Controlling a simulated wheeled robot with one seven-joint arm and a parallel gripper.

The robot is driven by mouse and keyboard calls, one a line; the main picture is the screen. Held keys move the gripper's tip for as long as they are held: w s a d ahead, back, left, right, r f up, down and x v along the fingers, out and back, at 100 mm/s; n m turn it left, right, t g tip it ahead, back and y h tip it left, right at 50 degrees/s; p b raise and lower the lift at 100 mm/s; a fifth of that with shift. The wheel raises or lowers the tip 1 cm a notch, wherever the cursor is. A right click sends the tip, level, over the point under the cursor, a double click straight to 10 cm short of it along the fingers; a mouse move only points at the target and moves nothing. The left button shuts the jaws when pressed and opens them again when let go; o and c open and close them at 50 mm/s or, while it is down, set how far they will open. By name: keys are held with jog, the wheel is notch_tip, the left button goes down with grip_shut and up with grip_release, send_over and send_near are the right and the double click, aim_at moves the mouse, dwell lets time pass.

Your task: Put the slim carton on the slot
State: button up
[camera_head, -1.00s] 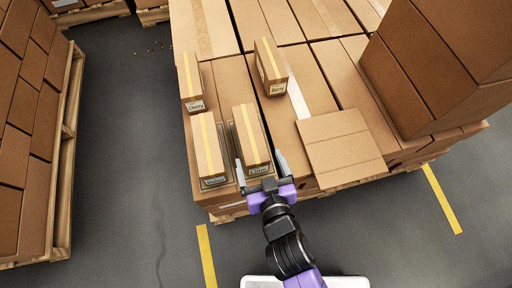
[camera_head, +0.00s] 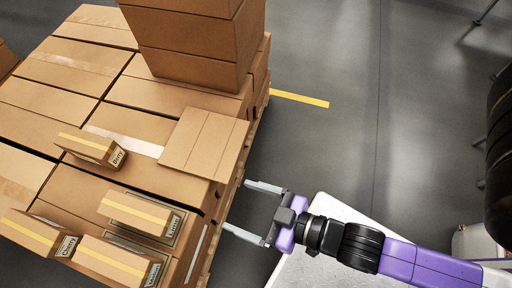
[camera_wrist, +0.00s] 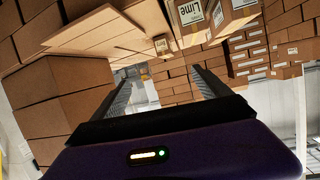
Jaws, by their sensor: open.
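Several small slim cartons with yellow tape lie on the pallet load. One labelled Lime (camera_head: 137,212) sits within a dark-edged slot (camera_head: 178,228). The Cherry carton (camera_head: 38,234) is at the lower left, and the Berry carton (camera_head: 88,147) is farther back. My gripper (camera_head: 236,205) is open and empty, just off the pallet's right edge, apart from the Lime carton. In the wrist view, nothing is between its fingers (camera_wrist: 163,88), and a Lime label (camera_wrist: 190,12) shows above.
A flat brown carton (camera_head: 205,143) lies near the pallet's right edge. A tall stack of large boxes (camera_head: 195,45) rises behind it. Open grey floor (camera_head: 330,140) with a yellow line (camera_head: 300,98) lies right of the pallet.

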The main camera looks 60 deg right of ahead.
jog(key=s+d+r+m+h, duration=0.1)
jog(key=s+d+r+h, duration=0.1)
jog(key=s+d+r, duration=0.4)
notch_tip(320, 180, up, 2)
jog(key=shift+s+d+r+t, duration=0.1)
jog(key=shift+s+d+t, duration=0.3)
jog(key=shift+s, duration=0.15)
